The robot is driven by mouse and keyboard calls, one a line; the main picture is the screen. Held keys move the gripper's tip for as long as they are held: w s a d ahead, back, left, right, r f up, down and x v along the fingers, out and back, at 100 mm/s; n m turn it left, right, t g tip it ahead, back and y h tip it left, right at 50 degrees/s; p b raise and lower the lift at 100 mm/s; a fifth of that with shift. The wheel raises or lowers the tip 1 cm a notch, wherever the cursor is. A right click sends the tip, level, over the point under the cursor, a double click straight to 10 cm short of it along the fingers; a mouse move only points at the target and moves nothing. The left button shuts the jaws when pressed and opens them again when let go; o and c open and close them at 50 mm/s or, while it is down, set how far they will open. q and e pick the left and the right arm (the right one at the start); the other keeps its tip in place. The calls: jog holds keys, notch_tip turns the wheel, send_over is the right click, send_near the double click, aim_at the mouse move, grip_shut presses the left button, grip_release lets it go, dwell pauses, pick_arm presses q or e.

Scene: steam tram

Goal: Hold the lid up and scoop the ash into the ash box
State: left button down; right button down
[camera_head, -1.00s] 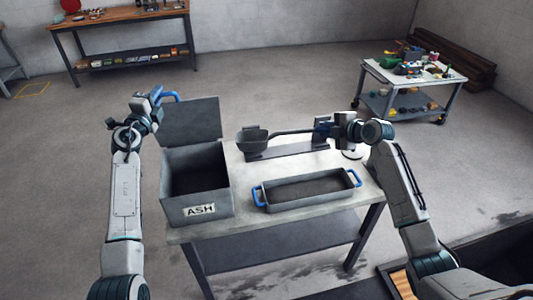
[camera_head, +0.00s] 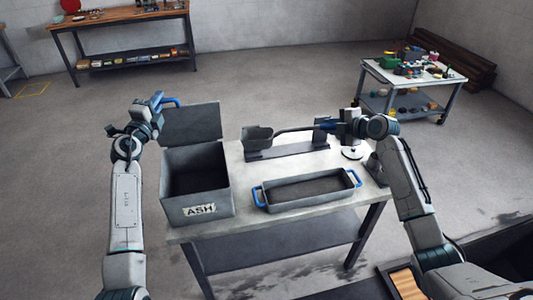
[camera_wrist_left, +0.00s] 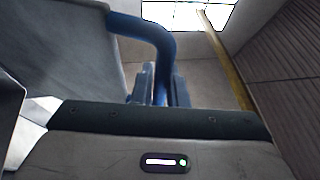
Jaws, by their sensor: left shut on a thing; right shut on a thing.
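The ash box (camera_head: 182,214) stands on the left of the table, marked ASH. Its lid (camera_head: 190,125) is raised upright at the back. My left gripper (camera_head: 158,101) is shut on the lid's blue handle (camera_head: 171,102); the left wrist view shows the handle (camera_wrist_left: 160,45) between the fingers. My right gripper (camera_head: 332,125) is shut on the handle end of the scoop (camera_head: 257,137). The scoop's pan is above the dark rest (camera_head: 288,150), right of the box. The grey ash tray (camera_head: 305,198) with blue handles lies in front, dark ash (camera_head: 307,187) inside.
The table (camera_head: 240,215) has bare top around the tray and box. A workbench (camera_head: 120,16) stands at the back left and a wheeled cart (camera_head: 415,75) with clutter at the back right. A white round base (camera_head: 352,153) sits at the table's right.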

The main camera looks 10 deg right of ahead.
jog(key=shift+w, duration=0.1)
jog(key=shift+w+f, duration=0.1)
pick_arm(q)
jog(key=s+f, duration=0.8)
jog(key=f, duration=0.4)
jog(key=s+f, duration=0.9)
jog(key=f, duration=0.3)
jog(key=shift+r, duration=0.2)
jog(key=c, duration=1.8)
grip_release()
jog(key=o, duration=0.4)
jog(key=shift+r, duration=0.1)
jog(key=shift+o, duration=0.6)
jog(key=shift+s+r, duration=0.1)
jog(key=shift+s, duration=0.05)
pick_arm(e)
jog(key=shift+s+r, duration=0.2)
jog(key=shift+s, duration=0.1)
